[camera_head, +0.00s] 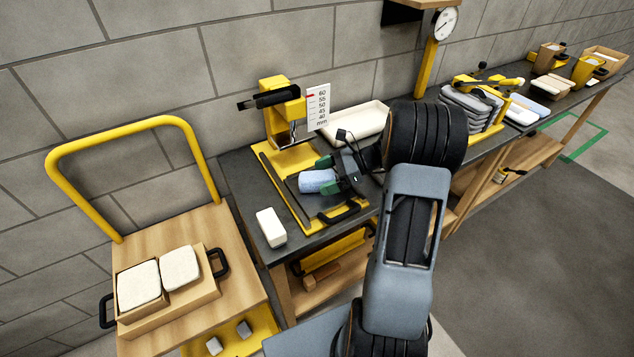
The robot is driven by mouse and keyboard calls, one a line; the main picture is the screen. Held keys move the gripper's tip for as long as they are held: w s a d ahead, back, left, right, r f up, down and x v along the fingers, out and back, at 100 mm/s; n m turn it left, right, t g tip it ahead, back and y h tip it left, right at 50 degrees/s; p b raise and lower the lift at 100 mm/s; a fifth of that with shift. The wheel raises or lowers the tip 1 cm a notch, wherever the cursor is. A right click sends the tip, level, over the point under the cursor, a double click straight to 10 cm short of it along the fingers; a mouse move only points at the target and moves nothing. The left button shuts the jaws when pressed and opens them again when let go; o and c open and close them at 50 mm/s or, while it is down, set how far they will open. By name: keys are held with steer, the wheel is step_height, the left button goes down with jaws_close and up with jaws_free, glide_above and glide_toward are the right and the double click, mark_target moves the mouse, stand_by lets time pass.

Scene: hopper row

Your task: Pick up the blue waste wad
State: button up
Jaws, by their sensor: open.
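The blue waste wad (315,181) is a small light-blue roll. It lies on the dark plate of the yellow-framed fixture (270,170) on the bench. My gripper (326,175) reaches in from the right and is open. One green-tipped finger shows just above the wad and the other at its lower right. The near finger covers a little of the wad's right end. I cannot tell whether either finger touches it.
A yellow post with a millimetre scale (318,106) stands behind the fixture. A cream tray (355,122) lies behind my gripper. A white block (270,227) sits at the bench's front left corner. A wooden cart (165,235) with a yellow handle stands left.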

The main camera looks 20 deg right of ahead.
steer(key=c, duration=1.1)
